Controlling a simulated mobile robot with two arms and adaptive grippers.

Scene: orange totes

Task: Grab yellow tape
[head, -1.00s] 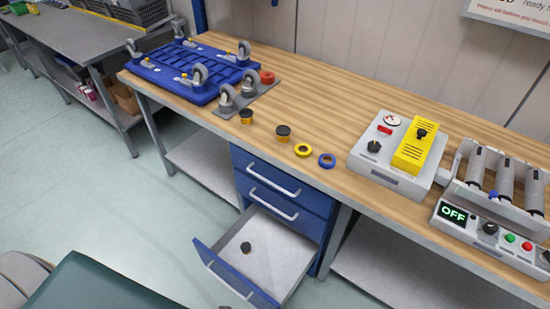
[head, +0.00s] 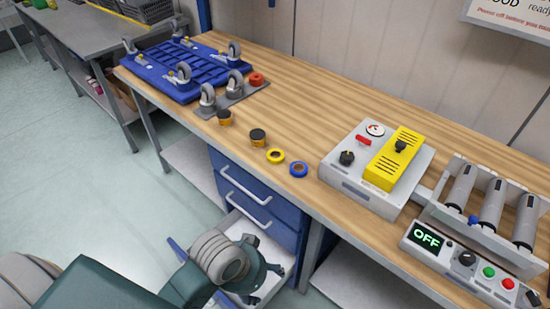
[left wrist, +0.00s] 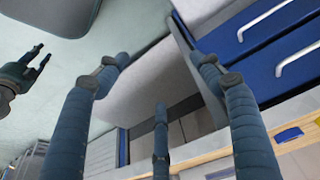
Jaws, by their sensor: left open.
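The yellow tape (head: 275,156) is a small yellow ring lying flat on the wooden bench near its front edge. A blue tape ring (head: 299,170) lies just right of it. A dark gripper at the left edge of that view, apparently my right gripper (left wrist: 30,68), is too small to judge.
A blue dolly (head: 180,72) lies at the bench's far left. A control box with a yellow block (head: 394,158) and a roller unit (head: 480,215) stand right. The open drawer (head: 177,248) juts out below.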

